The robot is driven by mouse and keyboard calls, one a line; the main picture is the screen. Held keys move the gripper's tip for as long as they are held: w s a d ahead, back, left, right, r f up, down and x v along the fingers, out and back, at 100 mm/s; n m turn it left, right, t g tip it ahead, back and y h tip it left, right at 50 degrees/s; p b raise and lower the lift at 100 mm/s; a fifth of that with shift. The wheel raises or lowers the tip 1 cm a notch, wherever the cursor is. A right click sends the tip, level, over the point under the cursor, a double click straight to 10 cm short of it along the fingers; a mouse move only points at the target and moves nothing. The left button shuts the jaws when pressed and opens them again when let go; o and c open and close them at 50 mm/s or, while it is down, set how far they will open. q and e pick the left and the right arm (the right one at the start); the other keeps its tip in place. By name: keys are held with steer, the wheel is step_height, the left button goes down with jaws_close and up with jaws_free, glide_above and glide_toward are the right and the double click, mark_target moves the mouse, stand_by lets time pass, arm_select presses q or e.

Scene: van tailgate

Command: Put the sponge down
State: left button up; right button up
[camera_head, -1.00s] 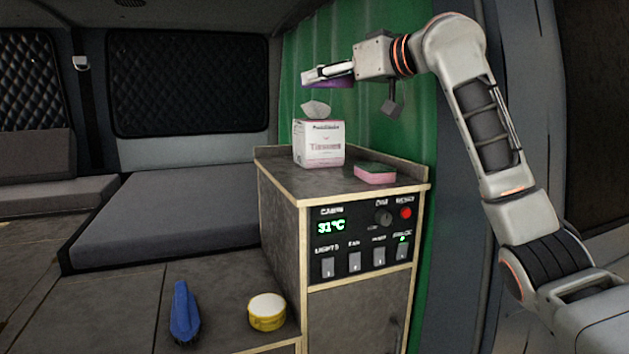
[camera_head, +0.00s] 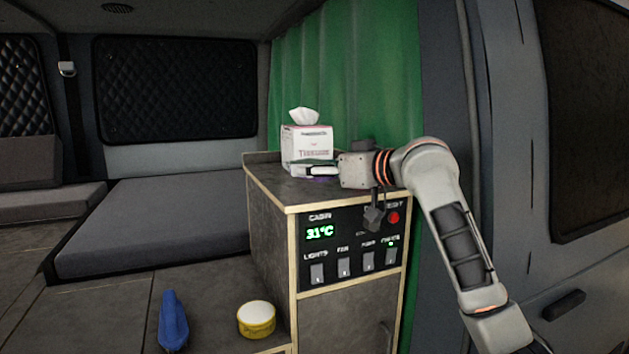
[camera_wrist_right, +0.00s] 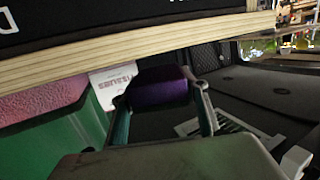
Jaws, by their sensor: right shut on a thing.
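My right gripper (camera_head: 312,170) is low over the top of the cabinet (camera_head: 262,181), just in front of the tissue box (camera_head: 307,146). It is shut on a purple sponge with a dark face, which shows between the fingers in the right wrist view (camera_wrist_right: 160,88). In the head view only a thin purple strip of it shows under the fingers. I cannot tell whether it touches the cabinet top. A second sponge, pink and green, shows at the left of the right wrist view (camera_wrist_right: 40,103); in the head view my wrist hides it. My left gripper is not in view.
The cabinet's front has a control panel (camera_head: 345,250) with switches and a red button. A yellow tub with a white lid (camera_head: 256,319) and a blue object (camera_head: 173,320) stand lower left. A green curtain (camera_head: 345,85) hangs behind. The cabinet top's left front is clear.

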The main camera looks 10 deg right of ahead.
step_height(320, 180, down, 3)
steer(key=shift+r, duration=0.15)
steer(key=o, duration=0.5)
steer(key=shift+c, duration=0.2)
